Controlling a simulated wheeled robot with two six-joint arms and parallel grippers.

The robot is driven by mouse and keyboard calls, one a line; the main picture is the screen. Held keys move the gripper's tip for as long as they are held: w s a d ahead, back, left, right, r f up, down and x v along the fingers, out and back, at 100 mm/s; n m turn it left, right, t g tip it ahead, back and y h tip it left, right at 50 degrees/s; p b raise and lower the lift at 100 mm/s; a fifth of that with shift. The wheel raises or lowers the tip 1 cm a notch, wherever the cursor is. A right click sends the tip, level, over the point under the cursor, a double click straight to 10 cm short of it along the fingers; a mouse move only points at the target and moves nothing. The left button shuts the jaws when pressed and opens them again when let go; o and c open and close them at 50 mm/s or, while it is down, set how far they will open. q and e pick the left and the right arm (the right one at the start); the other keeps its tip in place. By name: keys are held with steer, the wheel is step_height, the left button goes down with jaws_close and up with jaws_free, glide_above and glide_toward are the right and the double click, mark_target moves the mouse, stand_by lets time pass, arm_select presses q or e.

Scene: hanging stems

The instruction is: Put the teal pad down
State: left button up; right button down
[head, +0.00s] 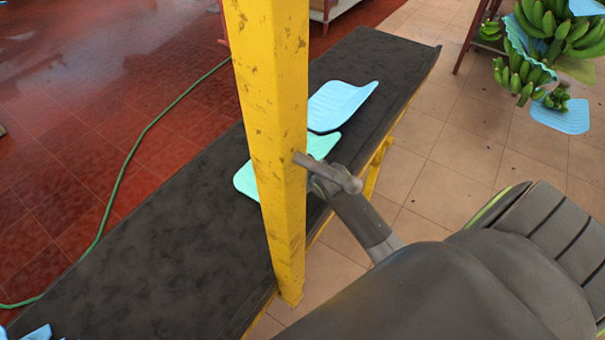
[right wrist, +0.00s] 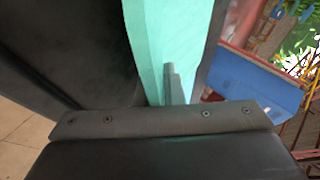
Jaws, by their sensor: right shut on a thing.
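The teal pad (head: 322,146) shows over the dark bench top (head: 150,260), partly hidden behind the yellow post. Its left end (head: 245,181) shows on the post's other side. My right gripper (head: 318,170) is at the pad's near edge, just right of the post, and is shut on the pad. In the right wrist view the teal pad (right wrist: 170,40) stands out from between the fingers (right wrist: 174,85). I cannot tell whether the pad touches the bench top. My left gripper is not in view.
The yellow post (head: 270,120) rises close beside my right gripper. A light blue pad (head: 342,103) lies on the bench just beyond the teal one. The bench's near left stretch is mostly bare. Green bananas (head: 545,30) with blue pads hang at the upper right.

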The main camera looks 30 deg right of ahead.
steer(key=shift+f, duration=1.05)
steer(key=shift+f, duration=0.1)
steer(key=c, duration=1.5)
jaws_free()
steer(key=shift+c, duration=0.2)
steer(key=shift+s+r, duration=0.1)
steer(key=shift+r, duration=0.1)
steer(key=v, duration=1.1)
steer(key=shift+s+r, duration=0.3)
